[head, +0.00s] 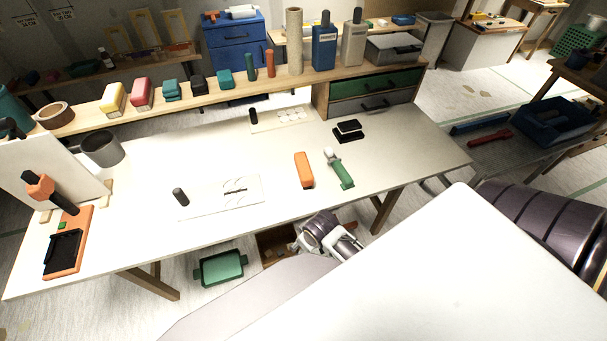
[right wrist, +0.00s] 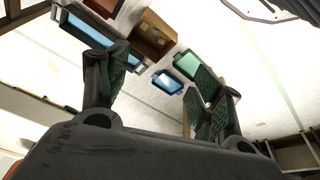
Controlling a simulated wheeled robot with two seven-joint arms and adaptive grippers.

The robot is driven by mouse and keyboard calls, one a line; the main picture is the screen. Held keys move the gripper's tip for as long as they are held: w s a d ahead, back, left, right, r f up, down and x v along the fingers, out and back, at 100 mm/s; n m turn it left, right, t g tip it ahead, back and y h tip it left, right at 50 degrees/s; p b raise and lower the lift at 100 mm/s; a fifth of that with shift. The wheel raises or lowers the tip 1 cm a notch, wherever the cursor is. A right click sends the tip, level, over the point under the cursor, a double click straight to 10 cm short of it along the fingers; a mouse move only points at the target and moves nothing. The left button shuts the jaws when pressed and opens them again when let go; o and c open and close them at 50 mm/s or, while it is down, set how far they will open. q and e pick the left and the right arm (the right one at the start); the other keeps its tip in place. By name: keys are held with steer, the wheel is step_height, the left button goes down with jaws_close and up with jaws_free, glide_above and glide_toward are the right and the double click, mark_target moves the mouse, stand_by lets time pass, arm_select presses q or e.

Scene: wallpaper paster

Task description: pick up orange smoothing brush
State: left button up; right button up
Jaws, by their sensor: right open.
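An orange block-like piece (head: 304,170), likely the smoothing brush, lies flat on the white table near its front edge. A green-handled tool (head: 340,170) lies just to its right. Another orange tool with a black handle (head: 40,187) is at the far left by a white board. My right gripper (right wrist: 158,92) is open and empty in the right wrist view, with the floor and several bins beyond its fingers. A metallic part of one of my arms shows below the table's front edge in the head view; I cannot tell its jaws there. My left gripper is not clearly in view.
A white sheet (head: 222,196) and a black block (head: 348,130) lie on the table (head: 140,240). An orange tray (head: 83,226) is at the left. A shelf with blocks and bottles runs along the back. A green bin (head: 221,268) stands on the floor under the front edge.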

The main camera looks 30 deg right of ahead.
steer(key=w+a+r+n+t+b, duration=0.1)
steer(key=w+r+t, duration=0.5)
steer(key=r, duration=0.4)
steer(key=w+r+n+t+b, duration=0.1)
steer(key=w+r+n+t, duration=0.15)
steer(key=w+r, duration=0.7)
steer(key=w+a+r+t+b, duration=0.1)
steer(key=w+r+t, duration=0.45)
steer(key=r, duration=0.55)
steer(key=w+a+r+n+t+y, duration=0.2)
steer(key=a+r+n+y, duration=0.7)
steer(key=r+n+y, duration=0.15)
steer(key=s+a+n+g+y, duration=0.4)
steer(key=a+n+g+y, duration=0.3)
steer(key=a+n+g, duration=0.4)
steer(key=d+f+n+g+h, duration=0.7)
steer(key=d+f+n+h, duration=0.15)
steer(key=f, duration=0.65)
steer(key=d+f+m+g+h, duration=0.1)
steer(key=d+m+h, duration=0.2)
steer(key=d+h, duration=0.6)
steer(key=d, duration=1.6)
steer(key=shift+w+f, duration=0.4)
